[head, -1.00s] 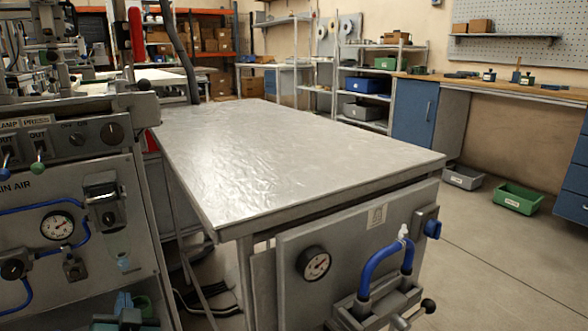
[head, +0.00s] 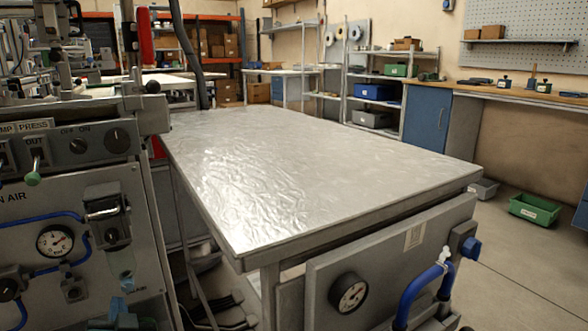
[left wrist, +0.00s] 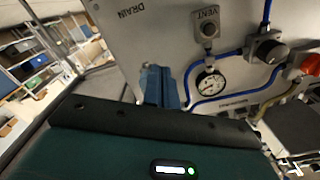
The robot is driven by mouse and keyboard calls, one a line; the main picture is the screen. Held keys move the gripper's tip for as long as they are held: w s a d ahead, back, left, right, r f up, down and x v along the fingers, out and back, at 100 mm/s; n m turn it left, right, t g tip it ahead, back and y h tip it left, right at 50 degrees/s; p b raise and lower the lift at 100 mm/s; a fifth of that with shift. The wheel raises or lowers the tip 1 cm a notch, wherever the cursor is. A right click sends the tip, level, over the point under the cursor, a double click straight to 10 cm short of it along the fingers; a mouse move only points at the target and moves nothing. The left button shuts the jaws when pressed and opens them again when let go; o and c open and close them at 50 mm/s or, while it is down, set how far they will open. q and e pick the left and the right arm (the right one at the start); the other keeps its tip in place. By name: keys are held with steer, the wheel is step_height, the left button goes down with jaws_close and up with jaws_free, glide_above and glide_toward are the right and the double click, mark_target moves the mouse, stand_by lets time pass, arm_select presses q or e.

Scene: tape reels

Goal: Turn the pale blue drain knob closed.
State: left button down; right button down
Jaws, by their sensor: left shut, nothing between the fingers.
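The pale blue drain knob (head: 127,284) appears as a small light-blue piece under the cloudy bowl of the filter unit, on the grey panel at the left of the head view. Its turn position is too small to read. My left gripper (head: 118,307) is just below it at the bottom edge, blue fingers up. In the left wrist view the blue fingers (left wrist: 161,88) are together and empty, pointing at the panel near the DRAIN lettering. The knob cannot be made out there; whether the fingers touch it I cannot tell. My right gripper is out of view.
A pressure gauge (head: 55,241) and blue hose sit left of the filter unit. The metal-topped table (head: 300,180) stands right of the panel, with another gauge (head: 348,293) and a dark blue knob (head: 470,247) on its end.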

arm_select(q)
steer(key=shift+w+a+r, duration=0.1)
steer(key=shift+w+a, duration=0.15)
steer(key=shift+w, duration=0.25)
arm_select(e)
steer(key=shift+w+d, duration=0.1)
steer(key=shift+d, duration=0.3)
arm_select(q)
steer(key=shift+w+d+r, duration=0.15)
steer(key=shift+d+r, duration=0.1)
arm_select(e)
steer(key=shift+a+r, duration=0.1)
